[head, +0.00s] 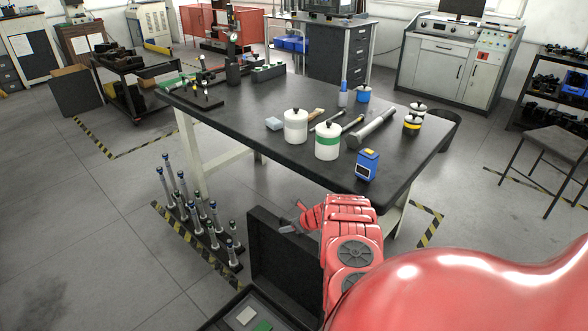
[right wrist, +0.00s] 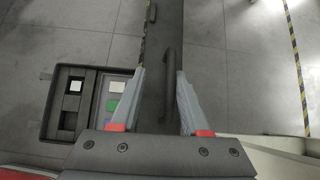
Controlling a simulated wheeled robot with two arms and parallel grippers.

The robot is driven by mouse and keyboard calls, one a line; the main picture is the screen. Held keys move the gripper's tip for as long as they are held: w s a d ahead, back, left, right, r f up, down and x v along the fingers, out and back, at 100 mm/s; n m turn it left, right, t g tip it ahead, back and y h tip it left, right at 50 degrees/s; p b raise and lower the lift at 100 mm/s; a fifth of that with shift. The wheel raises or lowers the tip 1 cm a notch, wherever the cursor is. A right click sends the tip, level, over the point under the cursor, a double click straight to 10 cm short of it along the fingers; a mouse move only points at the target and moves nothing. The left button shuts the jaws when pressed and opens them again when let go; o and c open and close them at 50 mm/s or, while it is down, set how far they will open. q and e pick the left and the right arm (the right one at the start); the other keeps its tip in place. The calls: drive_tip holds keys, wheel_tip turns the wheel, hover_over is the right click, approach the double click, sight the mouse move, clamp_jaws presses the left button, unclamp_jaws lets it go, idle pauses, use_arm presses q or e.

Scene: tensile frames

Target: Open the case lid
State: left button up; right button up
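The black case (head: 238,297) is at the bottom of the head view, partly cut off by the frame edge. Its lid (head: 275,250) stands raised and roughly upright, and my right arm hides part of it. In the right wrist view the open case (right wrist: 52,128) lies at the left, and the lid (right wrist: 160,20) shows as a narrow dark band with a bar handle (right wrist: 168,85). My right gripper (head: 292,217) is at the lid's top edge. In the right wrist view its fingers (right wrist: 160,75) are apart, with the lid band and handle between them. My left gripper is not in view.
A dark workbench (head: 240,120) with jars, tools and a blue device (head: 367,165) stands beyond the case. A rack of upright rods (head: 200,220) is on the floor left of the lid. Open floor (head: 80,230) lies farther left.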

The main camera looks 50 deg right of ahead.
drive_tip(key=p+v, duration=0.1)
drive_tip(key=v, duration=0.5)
drive_tip(key=shift+w+r, duration=0.1)
drive_tip(key=shift+w, duration=0.05)
drive_tip(key=p+v, duration=0.7)
drive_tip(key=v, duration=0.4)
drive_tip(key=shift+s, duration=0.25)
drive_tip(key=shift+a, duration=0.1)
